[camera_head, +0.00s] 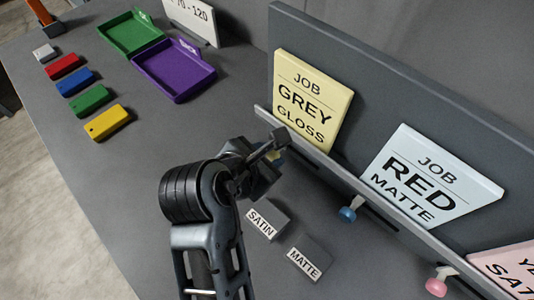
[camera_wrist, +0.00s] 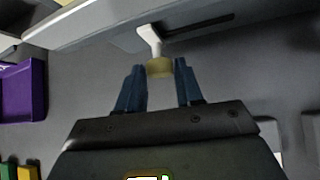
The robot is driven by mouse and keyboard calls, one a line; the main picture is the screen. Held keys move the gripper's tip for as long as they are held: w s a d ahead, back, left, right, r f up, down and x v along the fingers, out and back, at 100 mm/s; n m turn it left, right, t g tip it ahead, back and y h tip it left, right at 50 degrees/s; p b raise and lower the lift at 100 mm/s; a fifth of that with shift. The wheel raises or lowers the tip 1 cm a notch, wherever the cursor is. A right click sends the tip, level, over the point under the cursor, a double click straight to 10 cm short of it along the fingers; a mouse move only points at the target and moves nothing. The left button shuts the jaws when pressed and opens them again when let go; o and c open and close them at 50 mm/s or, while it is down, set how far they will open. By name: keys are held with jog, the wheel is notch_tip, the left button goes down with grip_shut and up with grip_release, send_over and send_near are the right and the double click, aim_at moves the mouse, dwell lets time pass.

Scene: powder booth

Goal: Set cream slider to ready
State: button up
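The cream slider knob (camera_wrist: 160,67) hangs on a pale stem from the rail in the wrist view. In the head view only a small bit of the cream knob (camera_head: 274,154) shows behind my gripper, below the yellow GREY GLOSS card (camera_head: 309,100). My gripper (camera_wrist: 160,72) is open, with one dark blue finger on each side of the knob near the fingertips. Whether either finger touches it is hard to tell. In the head view my gripper (camera_head: 277,146) reaches to the rail and hides most of the slider.
A blue knob (camera_head: 348,214) and a pink knob (camera_head: 436,286) sit farther right along the rail (camera_head: 340,172). The RED MATTE card (camera_head: 430,178) stands above it. SATIN (camera_head: 266,220) and MATTE (camera_head: 309,259) blocks lie close to my arm. Trays and coloured blocks lie at left.

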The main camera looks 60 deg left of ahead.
grip_shut()
jog(key=d, duration=0.2)
jog(key=w+d, duration=0.1)
jog(key=d, duration=0.1)
jog(key=w+d, duration=0.1)
jog(key=d, duration=0.2)
jog(key=shift+w+d, duration=0.1)
jog(key=shift+w, duration=0.1)
jog(key=shift+o, duration=2.2)
grip_release()
jog(key=shift+d, duration=0.1)
